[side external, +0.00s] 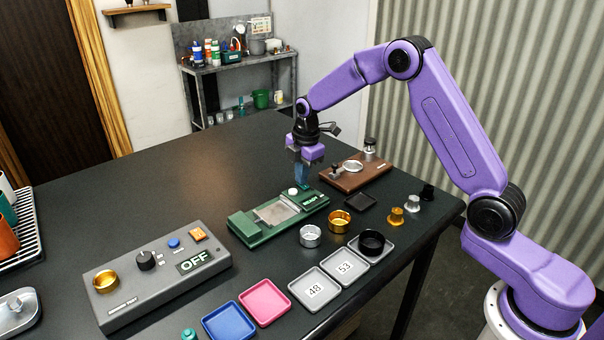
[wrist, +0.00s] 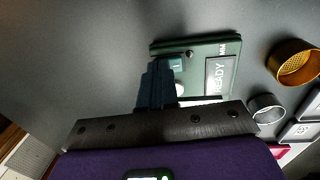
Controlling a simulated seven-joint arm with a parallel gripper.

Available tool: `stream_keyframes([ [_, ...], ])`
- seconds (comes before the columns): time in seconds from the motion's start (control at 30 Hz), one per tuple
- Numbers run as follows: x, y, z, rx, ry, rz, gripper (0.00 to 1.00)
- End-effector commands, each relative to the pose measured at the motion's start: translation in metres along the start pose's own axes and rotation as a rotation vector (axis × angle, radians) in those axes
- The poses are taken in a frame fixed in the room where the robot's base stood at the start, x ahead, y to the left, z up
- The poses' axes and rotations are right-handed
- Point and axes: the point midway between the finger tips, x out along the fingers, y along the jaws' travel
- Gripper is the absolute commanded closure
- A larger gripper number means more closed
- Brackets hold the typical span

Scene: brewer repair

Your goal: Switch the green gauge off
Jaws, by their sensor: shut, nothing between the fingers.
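The green gauge (side external: 245,228) lies on the dark table, with a pale metal plate (side external: 275,213) in its middle. My gripper (side external: 301,181) is shut and empty, pointing down just above this end of the gauge. In the wrist view its fingertips (wrist: 158,66) overlap the gauge's edge beside the knob; I cannot tell whether they touch.
A grey box reading OFF (side external: 160,275) stands at front left. A brown wooden device (side external: 357,178) stands close behind the gripper. Silver (side external: 310,237) and gold (side external: 340,221) cups and blue (side external: 229,321) and pink (side external: 264,302) trays lie in front. The table's back left is clear.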

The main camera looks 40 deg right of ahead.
Motion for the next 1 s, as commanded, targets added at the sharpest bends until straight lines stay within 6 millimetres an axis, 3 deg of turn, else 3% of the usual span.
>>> stream_keyframes([
  [0.63,0.012,0.001,0.0,0.0,-0.001,-0.102,1.0],
  [1.0,0.009,-0.011,0.0,-0.001,-0.001,-0.105,1.0],
])
